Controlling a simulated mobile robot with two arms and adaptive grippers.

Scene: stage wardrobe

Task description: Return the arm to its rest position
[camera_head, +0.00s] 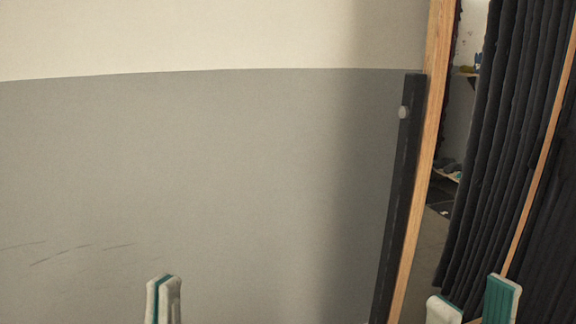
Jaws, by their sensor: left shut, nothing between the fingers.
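My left gripper (163,286) shows at the bottom edge, left of the middle, in front of the grey wall. Its pale and teal fingertips are together with nothing between them. My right gripper (472,298) shows at the bottom right, in front of the dark pleated cloth. Its two fingertips stand apart with a gap and nothing seen between them. Both arms are below the picture and hidden.
The wall (200,170) is cream above and grey below, with faint scuffs. A dark post (402,190) with a pale knob stands beside an upright wooden edge (426,150). Dark pleated cloth (495,140) hangs at the right. Small shelves with items show in the gap between.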

